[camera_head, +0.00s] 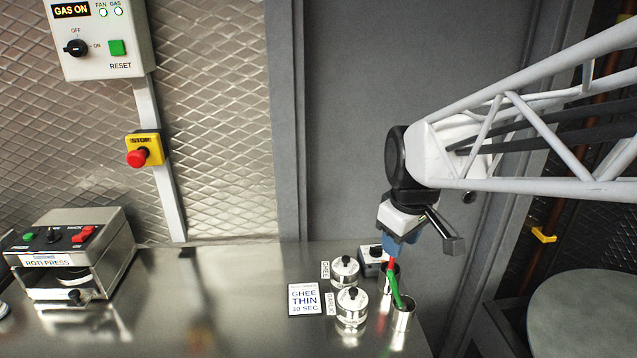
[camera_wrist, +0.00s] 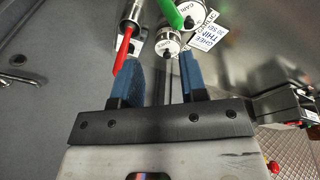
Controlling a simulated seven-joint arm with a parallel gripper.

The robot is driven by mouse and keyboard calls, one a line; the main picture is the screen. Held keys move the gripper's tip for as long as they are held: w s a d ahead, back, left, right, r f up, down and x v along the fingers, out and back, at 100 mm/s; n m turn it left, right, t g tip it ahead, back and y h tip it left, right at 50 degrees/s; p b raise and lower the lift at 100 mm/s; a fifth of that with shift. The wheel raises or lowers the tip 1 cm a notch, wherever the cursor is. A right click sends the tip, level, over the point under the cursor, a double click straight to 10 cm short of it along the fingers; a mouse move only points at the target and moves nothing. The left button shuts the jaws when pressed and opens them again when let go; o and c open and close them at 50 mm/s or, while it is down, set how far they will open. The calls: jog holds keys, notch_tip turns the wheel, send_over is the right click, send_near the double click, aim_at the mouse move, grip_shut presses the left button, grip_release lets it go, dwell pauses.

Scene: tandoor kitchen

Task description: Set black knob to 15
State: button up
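Several black knobs are in view, and no number 15 can be read by any of them. In the head view, one black knob (camera_head: 76,48) is on the wall control box, marked OFF and ON. Another black knob (camera_head: 74,296) is on the front of the roti press (camera_head: 48,263). A small grey box (camera_head: 371,265) with a black top part stands behind the ghee pot, partly hidden. My gripper (camera_head: 396,246) is above the right end of the counter, over the cups. In the wrist view my gripper (camera_wrist: 161,62) has its blue fingers apart with nothing clamped between them.
The ghee pot (camera_head: 345,271) and garlic pot (camera_head: 351,307) stand by a sign (camera_head: 305,299). Red (camera_head: 390,263) and green (camera_head: 394,287) handles rise from metal cups (camera_head: 402,319) close below my gripper. The counter's middle (camera_head: 220,290) is clear. A red stop button (camera_head: 138,158) is on the wall.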

jog(key=w+d+f+n, duration=0.25)
jog(key=w+n, duration=0.45)
jog(key=w, duration=0.9)
jog(key=n+g, duration=0.2)
jog(key=n, duration=0.2)
send_near(377, 246)
jog(key=shift+s+a+f, duration=0.15)
jog(key=shift+s, duration=0.2)
jog(key=shift+w+f, duration=0.25)
jog(key=shift+f, duration=0.35)
jog(key=shift+f, duration=0.1)
jog(key=shift+f, duration=3.8)
grip_shut()
